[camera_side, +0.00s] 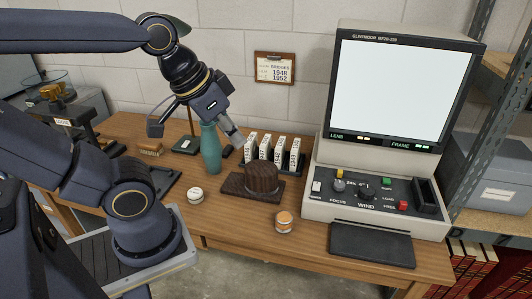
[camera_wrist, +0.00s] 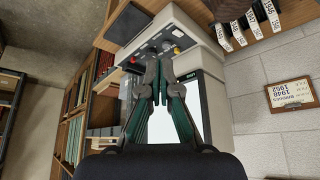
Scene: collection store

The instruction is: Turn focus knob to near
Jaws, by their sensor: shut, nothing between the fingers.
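The focus knob (camera_side: 340,185) is on the left of the microfilm reader's control panel (camera_side: 372,192), with a yellow top above the FOCUS label. In the wrist view the yellow-marked knob (camera_wrist: 177,50) shows just beyond and right of the fingertips. I cannot read its near or far marks.
The reader's screen (camera_side: 390,85) rises behind the panel; WIND and other controls crowd the knob's right.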

